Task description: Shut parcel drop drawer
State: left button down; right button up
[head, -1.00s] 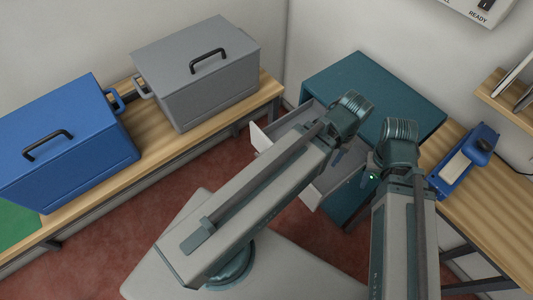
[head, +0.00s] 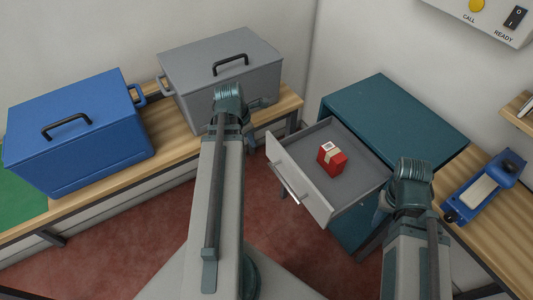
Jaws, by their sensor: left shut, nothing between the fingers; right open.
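The parcel drop drawer (head: 308,187) is pulled out of the teal cabinet (head: 395,113). It has a pale front with a bar handle (head: 287,186). A small red parcel (head: 332,160) with a tan band and white label lies inside. My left gripper (head: 266,103) is shut and empty, left of the drawer and apart from it, in front of the grey box. My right gripper (head: 380,214) is open by the drawer's right side, in front of the cabinet. Its fingers are small and partly hidden by the wrist, so I cannot tell whether they touch anything.
A grey box (head: 205,70) and a blue box (head: 90,115) with black handles stand on the left wooden bench (head: 175,168). A blue device (head: 482,188) sits on the right bench (head: 490,235). A wall panel (head: 495,18) hangs top right. Red floor shows before the drawer.

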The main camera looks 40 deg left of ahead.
pick_arm(q)
jog(key=b, duration=1)
send_near(268, 149)
jog(key=s+d+f, duration=0.1)
jog(key=s+f, duration=0.4)
jog(key=f, duration=0.1)
jog(key=shift+w+d+r, duration=0.1)
jog(key=shift+w+d, duration=0.2)
jog(key=shift+w, duration=0.4)
jog(key=shift+w+d+f, duration=0.1)
jog(key=shift+w+d, duration=0.15)
jog(key=shift+w, duration=0.5)
jog(key=shift+w+d+r, duration=0.1)
jog(key=shift+w+d, duration=0.2)
jog(key=shift+w, duration=0.4)
jog(key=shift+w, duration=0.1)
jog(key=w+d, duration=0.3)
jog(key=w, duration=0.5)
jog(key=w+d, duration=0.3)
jog(key=w, duration=0.5)
jog(key=w+d, duration=0.4)
jog(key=w, duration=0.4)
jog(key=shift+w, duration=0.15)
